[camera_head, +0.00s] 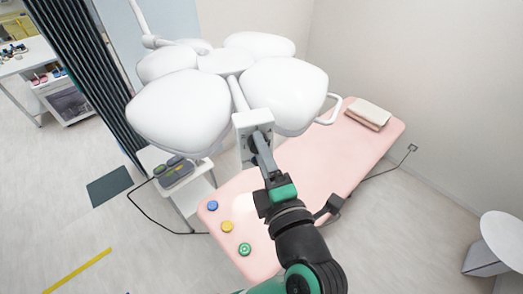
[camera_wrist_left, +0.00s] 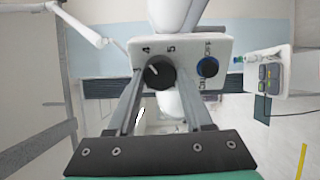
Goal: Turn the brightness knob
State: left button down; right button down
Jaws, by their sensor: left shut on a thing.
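The brightness knob is a dark round dial (camera_wrist_left: 158,72) with a white pointer line, on a white control box (camera_wrist_left: 190,47). The numbers 4 and 5 show above it. My left gripper (camera_wrist_left: 157,78) has its two fingers on either side of the dial, shut on it. In the head view my left gripper (camera_head: 260,140) reaches up to the white control box (camera_head: 253,120) under the surgical lamp (camera_head: 185,105); the dial is mostly hidden there by the fingers. My right gripper is not in view.
A blue knob (camera_wrist_left: 208,67) sits right of the dial on the same box. A pink treatment bed (camera_head: 320,155) lies below, with blue, yellow and green discs and a folded towel (camera_head: 368,114). A cart with a grey device (camera_head: 175,174) stands to the left.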

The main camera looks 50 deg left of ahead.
pick_arm(q)
jog(key=shift+m, duration=0.3)
jog(key=shift+c, duration=1.5)
grip_release()
jog(key=shift+d, duration=0.1)
jog(key=b+v, duration=0.3)
jog(key=v, duration=0.8)
jog(key=shift+s+d, duration=0.15)
jog(key=shift+d, duration=0.1)
jog(key=shift+a, duration=0.1)
